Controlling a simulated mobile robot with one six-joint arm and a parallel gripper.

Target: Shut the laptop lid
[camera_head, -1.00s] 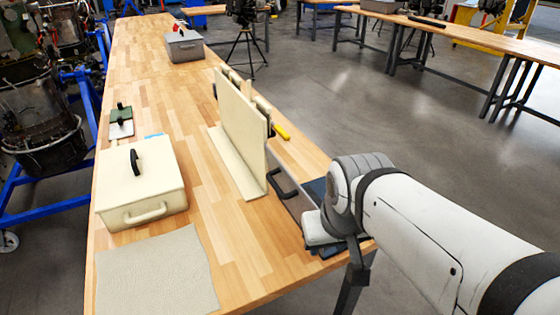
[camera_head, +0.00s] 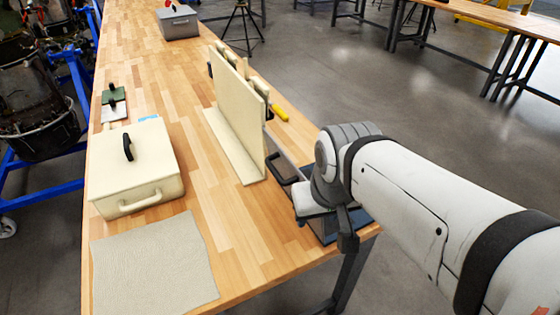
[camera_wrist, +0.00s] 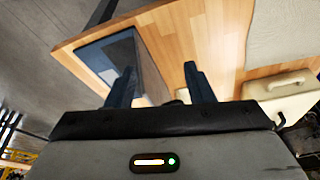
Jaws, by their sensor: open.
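My gripper (camera_wrist: 160,76) shows in the wrist view with its two dark fingers apart and nothing between them. In the head view my arm reaches to the table's right front corner, and the fingers cannot be made out there. A dark blue and grey boxy thing (camera_wrist: 120,48) lies on the table beyond the fingers in the wrist view. In the head view its blue part (camera_head: 360,217) shows partly beneath my wrist. I cannot tell whether it is the laptop, nor any lid's angle. No laptop is clearly recognisable elsewhere.
A cream upright panel on a flat foot (camera_head: 238,120) stands left of my wrist, with a black handle (camera_head: 281,171) nearby. A cream case (camera_head: 135,165) and a beige mat (camera_head: 153,262) lie at the left. A grey box (camera_head: 178,24) is farther back. Bare wood lies between.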

